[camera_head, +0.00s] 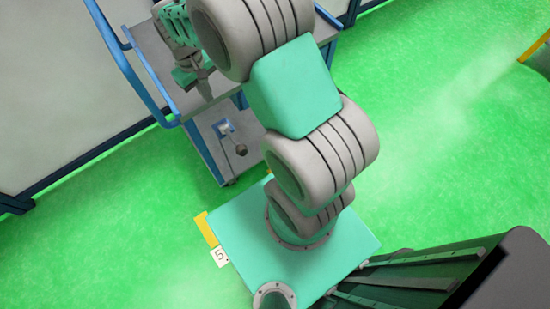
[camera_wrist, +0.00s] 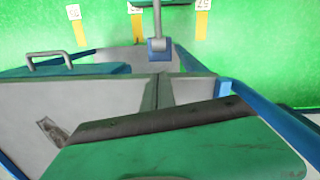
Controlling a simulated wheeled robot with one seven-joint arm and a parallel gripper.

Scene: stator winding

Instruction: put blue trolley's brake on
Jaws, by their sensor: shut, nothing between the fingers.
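The blue trolley stands at the upper left of the head view, with blue rails (camera_head: 130,75) and grey shelves. A brake lever with a dark round knob (camera_head: 240,149) sticks out from a blue-grey mount (camera_head: 222,128) at its lower shelf. The wrist view shows a grey rod on a blue block (camera_wrist: 158,47) beyond the trolley's edge, perhaps the same lever. My gripper (camera_head: 205,91) is above the upper shelf, shut and empty, apart from the lever and left of and above it in the picture. Its fingertips are hard to make out. A green part fills the wrist view's bottom.
A teal surface with a grey handle (camera_wrist: 58,56) is at the left of the wrist view. A number 5 floor label (camera_head: 220,257) lies beside my base. Pale panels (camera_head: 60,90) stand at the left.

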